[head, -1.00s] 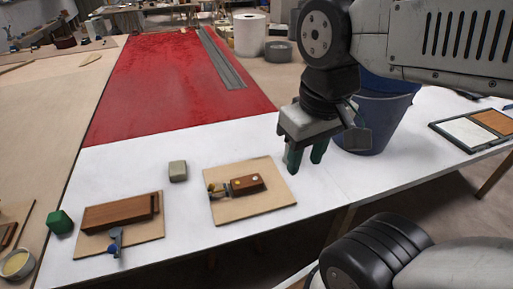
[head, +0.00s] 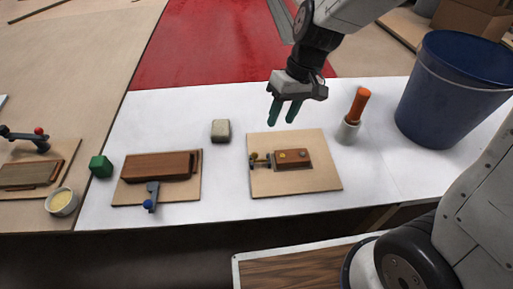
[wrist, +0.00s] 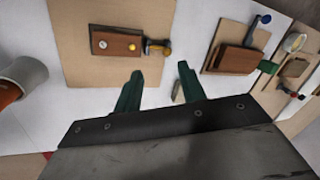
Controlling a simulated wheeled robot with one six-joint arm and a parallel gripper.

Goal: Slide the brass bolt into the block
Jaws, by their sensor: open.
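The brass bolt (head: 256,157) sits at the left end of the brown wooden block (head: 291,158) on a pale square board (head: 310,182). In the wrist view the bolt (wrist: 160,48) sticks out to the right of the block (wrist: 112,43), its knob outermost. I cannot tell how much of its rod is inside the block. My gripper (head: 282,121) is open and empty, with green fingers pointing down, above the table behind the board. In the wrist view the fingertips (wrist: 159,70) are apart, on the near side of the bolt, not touching it.
A grey-beige block (head: 220,130) stands behind left of the board. Left is another board with a wooden piece (head: 158,167) and blue-knobbed lever (head: 150,197), then a green block (head: 101,166). To the right are an orange-handled thing in a pale cup (head: 348,131) and a blue bin (head: 455,95).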

